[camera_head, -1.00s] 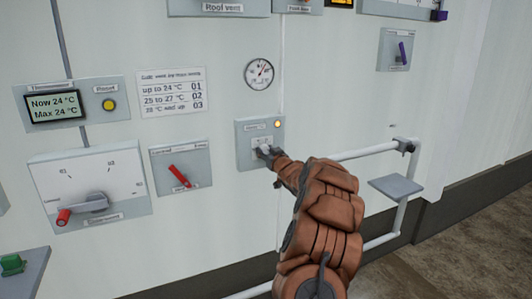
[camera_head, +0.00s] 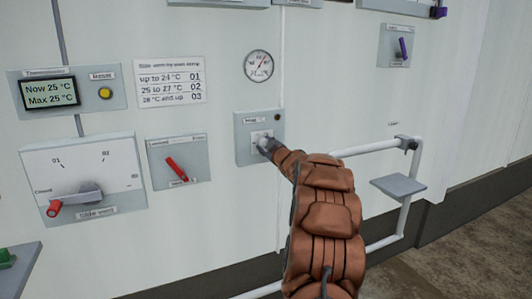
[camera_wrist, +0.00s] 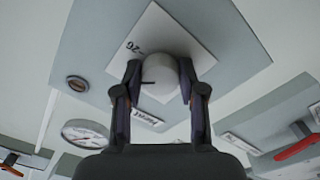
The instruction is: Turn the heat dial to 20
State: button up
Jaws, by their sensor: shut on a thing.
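The heat dial (camera_wrist: 160,72) is a pale round knob on a white plate in the wrist view. The number 26 shows on the plate (camera_wrist: 133,47), and a dark mark sits at the knob's left edge. Its grey panel (camera_head: 245,152) is on the wall at the centre of the head view, where my gripper hides most of the knob. My gripper (camera_wrist: 160,88) has a finger on either side of the knob and is shut on it. In the head view my gripper (camera_head: 266,145) reaches the panel from the lower right. The panel's lamp (camera_head: 277,117) is dark.
A round gauge (camera_head: 258,66) is above the panel. To the left are a red lever (camera_head: 177,168), a slider-vent dial (camera_head: 92,192) and a thermometer display (camera_head: 50,92) reading 25 °C. A white rail (camera_head: 370,148) with a small grey shelf (camera_head: 397,185) is at right.

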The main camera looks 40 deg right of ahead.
jog(key=shift+r+n+b, duration=0.15)
jog(key=shift+n+b, duration=7.85)
jog(key=shift+n, duration=5.7)
jog(key=o, duration=1.2)
jog(key=shift+c, duration=0.2)
